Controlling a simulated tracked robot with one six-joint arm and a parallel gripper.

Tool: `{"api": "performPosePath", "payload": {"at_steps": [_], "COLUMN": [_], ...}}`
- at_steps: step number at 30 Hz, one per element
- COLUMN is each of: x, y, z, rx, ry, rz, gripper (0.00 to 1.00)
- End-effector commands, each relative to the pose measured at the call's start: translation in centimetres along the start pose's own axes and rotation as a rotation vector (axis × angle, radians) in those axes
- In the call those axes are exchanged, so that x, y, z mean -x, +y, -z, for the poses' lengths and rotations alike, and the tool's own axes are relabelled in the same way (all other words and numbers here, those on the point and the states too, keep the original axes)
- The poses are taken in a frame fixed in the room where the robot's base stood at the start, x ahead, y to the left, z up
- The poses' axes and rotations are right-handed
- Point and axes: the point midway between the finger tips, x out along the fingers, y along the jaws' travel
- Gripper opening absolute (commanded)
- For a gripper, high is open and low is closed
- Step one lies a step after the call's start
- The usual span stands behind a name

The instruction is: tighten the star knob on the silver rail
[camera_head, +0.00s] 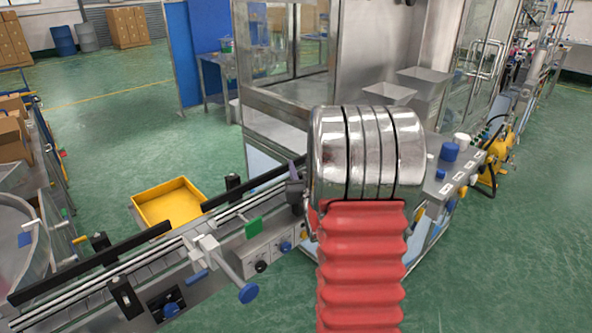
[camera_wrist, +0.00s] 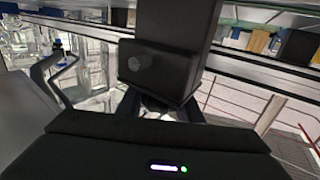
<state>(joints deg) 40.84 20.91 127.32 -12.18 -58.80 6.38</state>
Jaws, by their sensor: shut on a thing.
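In the wrist view my gripper (camera_wrist: 158,108) has its two dark fingers closed on a dark part, likely the star knob (camera_wrist: 157,101), just under a black clamp block (camera_wrist: 150,68). The knob's lobes are mostly hidden, and its tightness cannot be told. The silver rail (camera_wrist: 255,86) runs across behind the block. In the head view the silver rail (camera_head: 232,213) runs along the conveyor from lower left toward my arm. A dark bracket (camera_head: 294,190) shows beside my arm there. My arm hides the gripper and the knob in that view.
A yellow tray (camera_head: 168,203) lies behind the conveyor. A grey bracket with a blue knob (camera_head: 248,293) juts from the conveyor's near side. A glass-and-steel machine (camera_head: 290,95) stands behind my arm. Green floor (camera_head: 500,270) is clear at the right front.

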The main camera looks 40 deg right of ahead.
Motion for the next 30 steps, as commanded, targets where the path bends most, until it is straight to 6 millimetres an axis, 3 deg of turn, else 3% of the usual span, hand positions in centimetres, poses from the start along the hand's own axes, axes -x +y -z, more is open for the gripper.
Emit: {"api": "performPosePath", "payload": {"at_steps": [18, 30], "x": [0.1, 0.3], "y": [0.9, 1.5], "z": [0.0, 0.0], "rx": [0.0, -0.001], "ry": [0.0, 0.0], "rz": [-0.316, -0.425], "gripper": [0.1, 0.1]}}
